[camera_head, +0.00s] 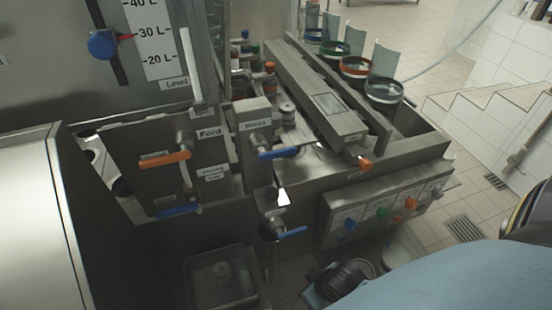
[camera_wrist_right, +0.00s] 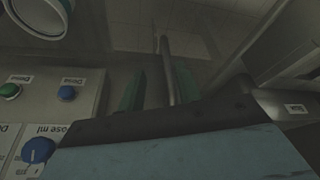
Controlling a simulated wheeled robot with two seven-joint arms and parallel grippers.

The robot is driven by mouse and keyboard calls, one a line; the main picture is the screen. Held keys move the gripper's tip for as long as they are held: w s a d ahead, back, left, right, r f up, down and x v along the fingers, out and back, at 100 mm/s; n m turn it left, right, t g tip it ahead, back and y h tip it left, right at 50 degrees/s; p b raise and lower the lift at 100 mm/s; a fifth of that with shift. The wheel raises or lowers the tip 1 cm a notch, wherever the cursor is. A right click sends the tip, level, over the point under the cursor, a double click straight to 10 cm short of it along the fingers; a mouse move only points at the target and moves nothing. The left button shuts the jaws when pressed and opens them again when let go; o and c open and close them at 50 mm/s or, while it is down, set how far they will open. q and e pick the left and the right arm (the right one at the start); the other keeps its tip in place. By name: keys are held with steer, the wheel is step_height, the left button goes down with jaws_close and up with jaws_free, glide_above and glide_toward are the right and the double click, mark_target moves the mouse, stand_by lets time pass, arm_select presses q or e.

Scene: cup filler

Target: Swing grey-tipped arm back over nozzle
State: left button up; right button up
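A row of short upright fittings stands left of the long metal beam in the head view. Their tips are blue, green and orange, and the nearest is grey. I take this grey tip (camera_head: 287,105) as the grey-tipped arm's; the rest of that arm and its nozzle cannot be made out. No gripper touches it. My right arm, light blue, fills the bottom right corner of the head view. In the right wrist view, my right gripper (camera_wrist_right: 158,88) has its green fingers apart. A grey rod (camera_wrist_right: 168,70) shows between them; whether it lies beyond them is unclear. My left gripper is not in view.
A panel (camera_head: 345,212) with coloured knobs hangs on the machine's front; it also shows close by at left in the right wrist view (camera_wrist_right: 75,80). Blue valve handles (camera_head: 278,153) stick out nearby. Several ringed cups (camera_head: 384,90) line the far side. A metal bin (camera_head: 215,262) stands below.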

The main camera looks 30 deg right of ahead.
step_height(320, 180, up, 16)
steer(key=w+t, duration=0.2)
steer(key=n+t+y+p, duration=0.15)
steer(key=t+y, duration=0.35)
steer(key=t, duration=0.6)
glide_toward(276, 116)
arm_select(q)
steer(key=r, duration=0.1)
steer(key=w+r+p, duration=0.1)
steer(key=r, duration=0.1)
arm_select(e)
steer(key=x, duration=1)
steer(key=shift+w+f, duration=0.1)
jaws_close()
